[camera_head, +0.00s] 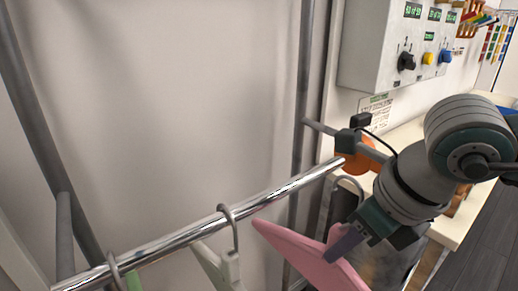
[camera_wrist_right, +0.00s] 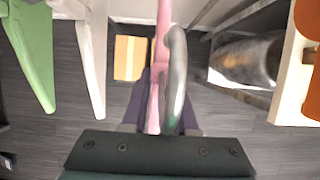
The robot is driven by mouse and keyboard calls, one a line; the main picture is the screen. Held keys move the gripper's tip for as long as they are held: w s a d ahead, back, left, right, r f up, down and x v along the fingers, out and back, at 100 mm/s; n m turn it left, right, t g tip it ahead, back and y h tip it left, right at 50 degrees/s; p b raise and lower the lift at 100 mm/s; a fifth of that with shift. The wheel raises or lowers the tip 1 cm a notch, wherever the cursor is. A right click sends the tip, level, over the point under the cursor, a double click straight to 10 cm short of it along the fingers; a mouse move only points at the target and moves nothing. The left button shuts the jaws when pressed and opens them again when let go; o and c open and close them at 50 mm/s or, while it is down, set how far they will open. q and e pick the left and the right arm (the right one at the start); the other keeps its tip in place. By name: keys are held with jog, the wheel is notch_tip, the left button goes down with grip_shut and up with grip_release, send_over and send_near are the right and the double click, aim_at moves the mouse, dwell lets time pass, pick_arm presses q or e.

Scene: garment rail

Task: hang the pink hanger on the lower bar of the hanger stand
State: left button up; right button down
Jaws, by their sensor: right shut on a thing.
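The pink hanger (camera_head: 307,254) hangs below the bar level in the head view, with my right gripper (camera_head: 346,242) shut on it near its neck. A grey hook (camera_head: 351,181) rises above the gripper close to the free end of the chrome lower bar (camera_head: 180,238). I cannot tell whether it is over the bar or beside it. In the right wrist view the pink hanger (camera_wrist_right: 154,98) stands between the purple fingers (camera_wrist_right: 160,115), with its grey hook (camera_wrist_right: 176,75) towards the camera. My left gripper is out of view.
A white hanger (camera_head: 230,264) and a green hanger (camera_head: 133,281) hang on the bar to the left. Upright grey posts (camera_head: 302,110) stand behind. A counter (camera_head: 455,215), an orange object (camera_head: 357,160) and a control box (camera_head: 385,40) are to the right.

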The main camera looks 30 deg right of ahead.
jog(key=b, duration=0.2)
send_over(296, 235)
jog(key=s, duration=0.3)
jog(key=shift+d, duration=0.1)
jog(key=shift+w+f+b, duration=0.15)
jog(key=shift+w+b, duration=0.55)
jog(key=shift+w, duration=0.35)
jog(key=shift+s+f+b, duration=0.1)
jog(key=shift+f+b, duration=1.05)
jog(key=shift+f, duration=0.2)
jog(key=c, duration=0.6)
grip_release()
